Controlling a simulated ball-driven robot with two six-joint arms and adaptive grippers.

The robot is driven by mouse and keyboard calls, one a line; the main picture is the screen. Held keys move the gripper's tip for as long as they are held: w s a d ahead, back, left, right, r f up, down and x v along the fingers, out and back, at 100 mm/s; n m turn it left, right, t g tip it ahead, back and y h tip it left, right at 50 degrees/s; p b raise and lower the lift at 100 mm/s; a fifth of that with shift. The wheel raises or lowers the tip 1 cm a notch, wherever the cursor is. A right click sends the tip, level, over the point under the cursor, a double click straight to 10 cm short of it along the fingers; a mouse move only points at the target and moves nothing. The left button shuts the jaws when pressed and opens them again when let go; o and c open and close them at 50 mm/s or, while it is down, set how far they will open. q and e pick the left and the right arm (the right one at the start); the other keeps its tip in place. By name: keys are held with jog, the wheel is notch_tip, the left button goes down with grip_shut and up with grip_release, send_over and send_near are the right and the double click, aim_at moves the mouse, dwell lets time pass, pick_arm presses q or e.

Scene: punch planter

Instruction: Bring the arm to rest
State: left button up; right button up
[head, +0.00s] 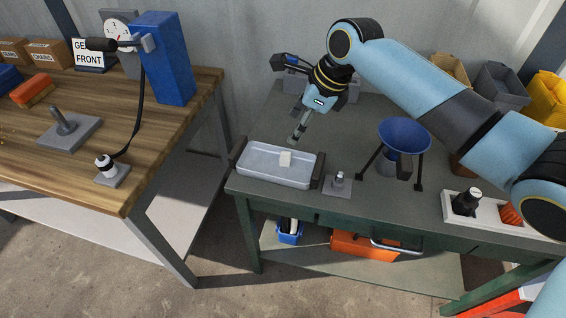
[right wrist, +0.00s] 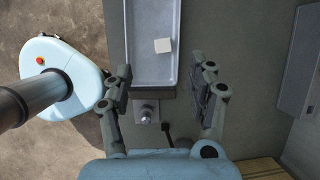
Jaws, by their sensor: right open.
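My right arm (head: 410,75) reaches in from the right over the green table. My right gripper (head: 298,128) hangs above the table behind the metal tray. In the right wrist view my right gripper (right wrist: 162,92) has its fingers wide apart with nothing between them. The tray (head: 258,173) holds a small pale block (head: 285,159). The tray (right wrist: 131,55) and the block (right wrist: 163,46) also show ahead of the fingers in the right wrist view. My left gripper is not in view.
A blue funnel (head: 404,134) on a stand, a small grey fixture (head: 338,184) and a white holder (head: 488,216) stand on the green table (head: 330,215). Bins (head: 500,88) line the back right. A wooden bench (head: 165,135) with a blue upright device (head: 166,60) stands left, across a gap.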

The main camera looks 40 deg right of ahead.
jog(key=v, duration=0.3)
jog(key=shift+s+r, duration=0.15)
jog(key=shift+r, duration=0.2)
